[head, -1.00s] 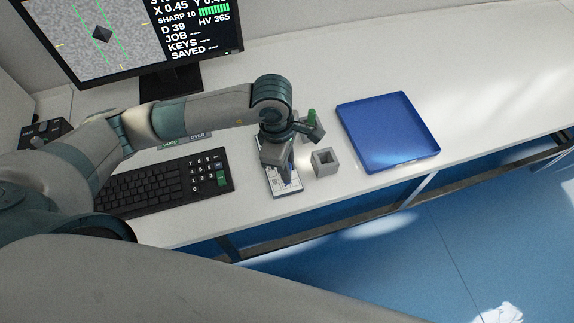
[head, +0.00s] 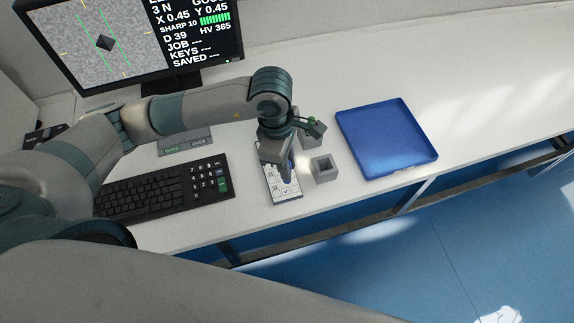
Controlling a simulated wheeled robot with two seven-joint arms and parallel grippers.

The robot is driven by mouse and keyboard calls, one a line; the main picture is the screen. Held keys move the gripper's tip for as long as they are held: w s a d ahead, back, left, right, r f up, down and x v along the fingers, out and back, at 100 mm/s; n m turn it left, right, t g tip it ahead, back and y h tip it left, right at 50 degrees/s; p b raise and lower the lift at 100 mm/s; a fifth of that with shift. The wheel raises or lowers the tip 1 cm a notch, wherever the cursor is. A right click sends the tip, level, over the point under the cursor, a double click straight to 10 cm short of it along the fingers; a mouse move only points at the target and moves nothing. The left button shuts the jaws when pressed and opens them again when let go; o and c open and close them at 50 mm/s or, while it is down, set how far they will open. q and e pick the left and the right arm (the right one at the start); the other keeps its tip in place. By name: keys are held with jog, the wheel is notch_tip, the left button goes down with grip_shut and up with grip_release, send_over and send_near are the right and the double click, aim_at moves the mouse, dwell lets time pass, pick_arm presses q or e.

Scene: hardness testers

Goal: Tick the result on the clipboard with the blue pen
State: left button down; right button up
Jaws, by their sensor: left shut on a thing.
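The clipboard (head: 273,192) lies on the bench just right of the keyboard, with a white sheet of printed boxes. A dark tick mark shows in a box near its lower right. My left gripper (head: 284,168) is shut over the clipboard and hides its upper part. It is shut on the blue pen (head: 289,172), of which only a small dark blue part shows, pointing down at the sheet. I cannot tell whether the tip touches the paper. My right gripper is not in view.
An empty grey square holder (head: 323,170) stands right of the clipboard. Behind it is another grey holder with a green item (head: 313,126). A blue tray (head: 388,140) lies further right. The keyboard (head: 165,190), a GOOD/OVER plate (head: 187,147) and the monitor (head: 140,45) are left.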

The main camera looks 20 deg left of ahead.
pick_arm(q)
jog(key=shift+r, duration=0.9)
